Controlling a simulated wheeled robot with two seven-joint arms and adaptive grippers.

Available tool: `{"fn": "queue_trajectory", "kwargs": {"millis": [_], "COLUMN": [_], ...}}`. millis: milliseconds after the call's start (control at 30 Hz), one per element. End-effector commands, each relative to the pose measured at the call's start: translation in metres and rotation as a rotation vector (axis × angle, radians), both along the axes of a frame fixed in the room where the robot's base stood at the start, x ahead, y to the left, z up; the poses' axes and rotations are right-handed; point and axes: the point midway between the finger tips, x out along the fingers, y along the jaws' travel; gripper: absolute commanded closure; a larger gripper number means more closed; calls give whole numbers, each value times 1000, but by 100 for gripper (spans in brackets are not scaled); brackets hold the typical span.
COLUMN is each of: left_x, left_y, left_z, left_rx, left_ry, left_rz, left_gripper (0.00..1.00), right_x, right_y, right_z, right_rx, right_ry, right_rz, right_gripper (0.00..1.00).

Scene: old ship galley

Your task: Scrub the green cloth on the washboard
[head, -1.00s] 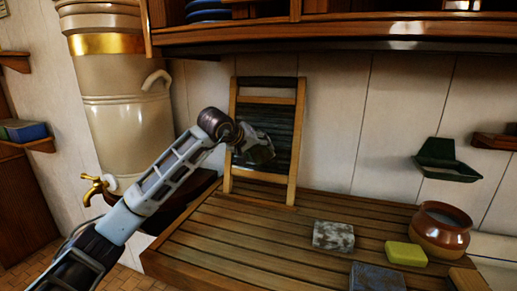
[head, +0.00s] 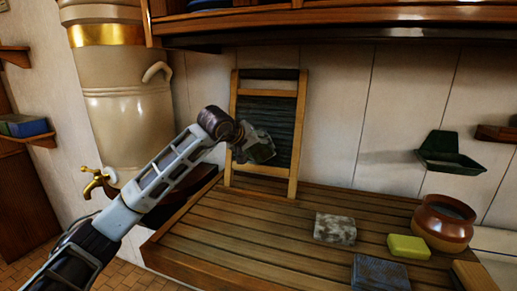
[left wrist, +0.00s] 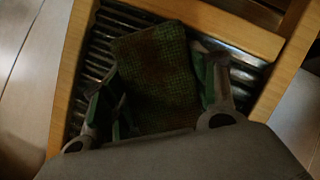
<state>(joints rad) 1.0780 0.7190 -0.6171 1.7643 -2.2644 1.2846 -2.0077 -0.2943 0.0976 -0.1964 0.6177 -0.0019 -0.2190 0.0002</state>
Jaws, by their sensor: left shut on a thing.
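The washboard (head: 291,140) stands tilted against the wall on the slatted wooden counter, with a pale wooden frame and dark ribbed panel. Its ribs and frame (left wrist: 266,41) also show in the left wrist view. My left gripper (head: 260,148) is in front of the ribbed panel, at its lower middle. It is shut on the green cloth (left wrist: 158,72), a dark, checked, brown-stained piece between the two fingers, lying over the ribs. In the head view the cloth is small and dark, and I cannot tell whether it touches the ribs. My right gripper is not in view.
On the counter (head: 225,230) are a mottled grey block (head: 335,228), a yellow block (head: 408,247), a blue-grey block (head: 381,272) and a brown pot (head: 442,224). A green wall dish (head: 450,153) hangs at right. A tall cream urn (head: 125,120) with a brass tap stands at left. A shelf overhangs above.

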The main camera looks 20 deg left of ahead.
Motion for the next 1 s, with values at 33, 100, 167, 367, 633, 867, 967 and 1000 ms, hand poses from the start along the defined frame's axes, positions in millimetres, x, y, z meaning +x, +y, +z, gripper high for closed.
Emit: {"fn": "queue_trajectory", "kwargs": {"millis": [33, 100, 167, 367, 633, 867, 967, 1000], "left_x": [1, 2, 3, 6, 9, 9, 9, 10], "left_y": [1, 1, 1, 1, 0, 0, 0, 0], "left_z": [6, 10, 13, 24, 34, 33, 33, 33], "left_rx": [0, -1, -1, 0, -1, -1, -1, -1], "left_ry": [-3, -3, -3, -2, -2, -2, -2, -2], "left_rz": [1, 2, 2, 2, 1, 1, 1, 1], "left_gripper": [68, 68, 68, 68, 68, 68, 68, 68], "right_x": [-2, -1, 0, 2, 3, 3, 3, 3], "right_y": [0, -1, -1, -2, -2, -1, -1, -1], "right_z": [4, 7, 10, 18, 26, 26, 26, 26], "right_rx": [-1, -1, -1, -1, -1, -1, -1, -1], "right_ry": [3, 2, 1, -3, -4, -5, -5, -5], "right_rz": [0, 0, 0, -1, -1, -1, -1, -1], "right_gripper": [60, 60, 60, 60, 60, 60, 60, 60]}}
